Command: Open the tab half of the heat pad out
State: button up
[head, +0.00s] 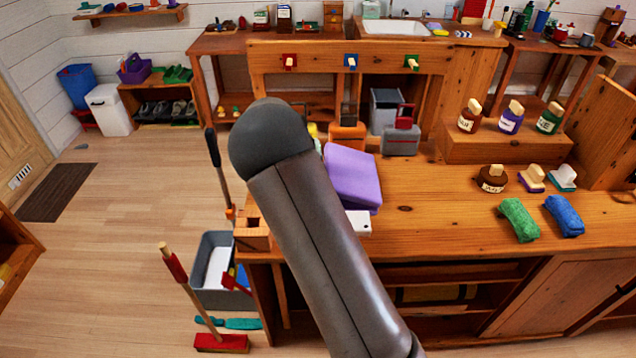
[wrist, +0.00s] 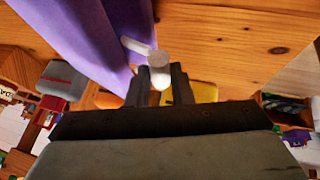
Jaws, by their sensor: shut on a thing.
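The purple heat pad (head: 353,178) lies on the wooden workbench, partly behind my arm in the head view. In the wrist view the purple pad (wrist: 82,30) fills the upper left, with a raised, slanting face and folds. A white tab (wrist: 158,62) with a short white bar stands out from the pad's edge. My gripper (wrist: 162,84) is shut on this white tab, with one dark finger on each side. The gripper is hidden behind my arm in the head view. How far the pad's halves are apart cannot be told.
A grey box with a red handle (head: 401,139) and an orange container (head: 346,136) stand behind the pad. A white object (head: 358,223) lies in front of it. Green (head: 519,219) and blue (head: 564,215) rolled cloths lie to the right. The bench between is clear.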

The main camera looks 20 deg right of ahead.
jog(key=shift+d+r, duration=0.15)
jog(key=shift+r, duration=0.45)
jog(key=shift+y, duration=0.7)
jog(key=shift+s+d+r+p, duration=0.15)
jog(key=shift+d+r, duration=0.15)
jog(key=shift+r, duration=0.3)
jog(key=shift+s+d+r+p, duration=0.15)
jog(key=shift+d+r, duration=0.2)
jog(key=shift+r, duration=0.3)
jog(key=shift+d+r+p, duration=0.15)
jog(key=shift+d+r, duration=0.15)
jog(key=shift+r, duration=0.3)
jog(key=shift+m, duration=0.3)
jog(key=shift+t+y, duration=0.4)
jog(key=shift+y, duration=0.2)
jog(key=shift+s+d+r, duration=0.2)
jog(key=shift+d+r, duration=0.45)
jog(key=shift+r, duration=0.2)
jog(key=shift+s+d+r, duration=0.15)
jog(key=shift+d+r, duration=0.45)
jog(key=shift+r, duration=0.2)
jog(key=shift+m+y, duration=0.3)
jog(key=shift+y, duration=0.2)
jog(key=shift+s+d+r, duration=0.25)
jog(key=shift+d+r, duration=0.45)
jog(key=shift+d, duration=0.1)
jog(key=shift+s+d+r, duration=0.2)
jog(key=shift+d+r, duration=0.45)
jog(key=shift+d, duration=0.15)
